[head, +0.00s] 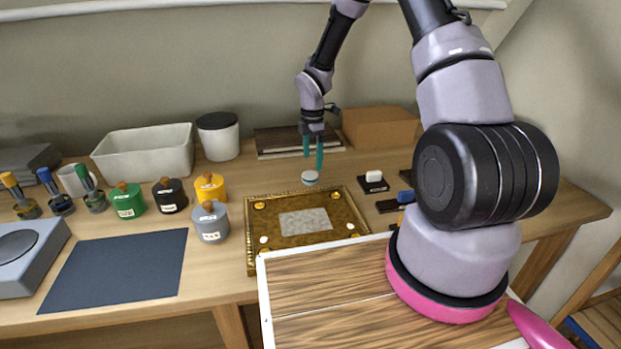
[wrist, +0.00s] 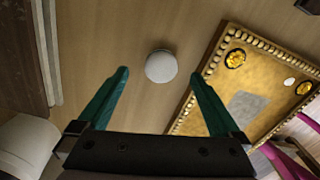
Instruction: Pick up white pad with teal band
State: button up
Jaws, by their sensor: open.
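The white pad with a teal band (head: 310,177) is a small round piece on the wooden table, just behind the gilt tray. In the wrist view its white top (wrist: 161,66) shows ahead of and between my fingertips. My gripper (head: 313,160) is above the pad, pointing down, with its teal fingers apart and nothing between them. In the wrist view my gripper (wrist: 160,74) has one finger to each side of the pad, with a gap on both sides. I cannot tell the exact height left between fingertips and pad.
The gilt tray (head: 350,192) lies close in front of the pad. Books (head: 280,150), a white canister (head: 218,136) and a cardboard box (head: 380,127) stand behind. A black block with a white top (head: 373,181) is to the right.

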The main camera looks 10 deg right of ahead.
aim_at(311, 173)
jog(key=f, duration=0.5)
jog(key=shift+s+a+f, duration=0.15)
jog(key=shift+a+f, duration=0.05)
jog(key=shift+f, duration=0.1)
jog(key=shift+c, duration=0.3)
jog(key=c, duration=1.3)
notch_tip(311, 173, up, 10)
jog(key=shift+c, duration=0.2)
jog(key=shift+o, duration=1.4)
jog(key=shift+c, duration=0.8)
